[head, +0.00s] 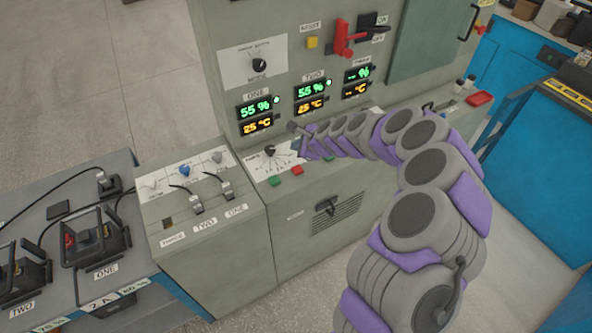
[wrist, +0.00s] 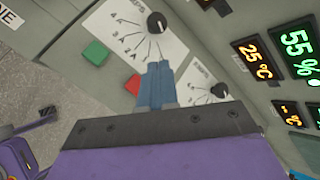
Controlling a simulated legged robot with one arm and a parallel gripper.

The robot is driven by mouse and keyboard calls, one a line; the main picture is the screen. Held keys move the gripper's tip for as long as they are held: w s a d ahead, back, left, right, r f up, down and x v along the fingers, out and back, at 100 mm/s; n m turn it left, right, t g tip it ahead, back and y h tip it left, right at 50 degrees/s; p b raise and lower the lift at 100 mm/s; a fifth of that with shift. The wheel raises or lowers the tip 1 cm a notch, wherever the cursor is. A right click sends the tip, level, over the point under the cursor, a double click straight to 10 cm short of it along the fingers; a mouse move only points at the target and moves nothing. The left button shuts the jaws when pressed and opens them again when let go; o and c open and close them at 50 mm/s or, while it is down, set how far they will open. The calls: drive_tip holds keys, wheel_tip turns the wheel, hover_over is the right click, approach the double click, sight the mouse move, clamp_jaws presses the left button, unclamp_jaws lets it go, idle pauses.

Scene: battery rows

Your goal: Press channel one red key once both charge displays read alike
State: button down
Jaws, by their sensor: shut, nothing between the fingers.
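The charge display for ONE (head: 254,109) reads 55 %, and the one for TWO (head: 311,90) also reads 55 %. In the wrist view a lit 55 % readout (wrist: 298,45) shows at the upper right. The red key (head: 298,171) sits on the sloped panel, right of the green key (head: 275,183). In the wrist view the red key (wrist: 132,85) is just left of my fingertips, and the green key (wrist: 95,52) is farther left. My gripper (wrist: 156,68) is shut and empty, pointing at the panel beside the red key. I cannot tell whether it touches the panel.
A dial knob (head: 270,150) is on the panel above the keys; a second knob (wrist: 218,90) lies right of my fingers. A third display (head: 357,74) shows dashes. A red lever switch (head: 345,38) is higher up. Side console with breakers (head: 196,204) stands left.

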drive_tip(key=b, duration=0.5)
hover_over(299, 171)
wheel_tip(299, 171, down, 7)
drive_tip(key=shift+w+r, duration=0.15)
drive_tip(key=shift+r, duration=0.05)
drive_tip(key=shift+a+f+b, duration=0.2)
drive_tip(key=shift+f+b, duration=0.25)
drive_tip(key=shift+f, duration=0.15)
drive_tip(key=shift+d, duration=0.2)
drive_tip(key=shift+a, duration=0.1)
idle(0.7)
drive_tip(key=shift+f, duration=0.35)
drive_tip(key=shift+f+b, duration=0.35)
drive_tip(key=shift+f, duration=0.05)
idle(0.7)
drive_tip(key=shift+r, duration=0.15)
drive_tip(key=shift+r+p, duration=0.75)
